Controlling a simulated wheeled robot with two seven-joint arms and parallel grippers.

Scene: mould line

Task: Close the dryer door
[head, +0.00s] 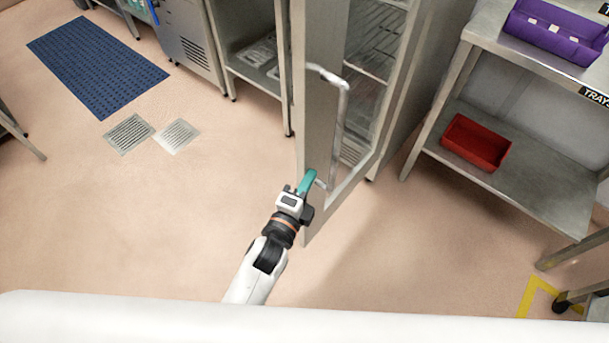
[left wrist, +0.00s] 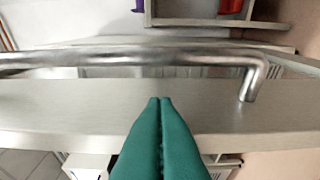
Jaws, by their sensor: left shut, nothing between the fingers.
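The dryer door (head: 317,130) stands open, swung out from the dryer cabinet (head: 409,90). It has a pale frame, a glass window and a metal bar handle (head: 343,115). My left gripper (head: 309,179) has teal fingers and is at the door's frame by the handle's lower end. In the left wrist view its fingers (left wrist: 160,101) are shut together with nothing between them, pointing at the door's face (left wrist: 60,105). The handle (left wrist: 150,59) runs across beyond the fingertips, outside the grip. I cannot tell whether the tips touch the door. My right gripper is out of view.
A steel rack (head: 545,185) at the right holds a red tray (head: 476,142) and a purple tray (head: 556,32). Steel units stand at the back. A blue mat (head: 97,66) and floor grates (head: 129,134) lie at the left. The floor (head: 150,220) left of the door is clear.

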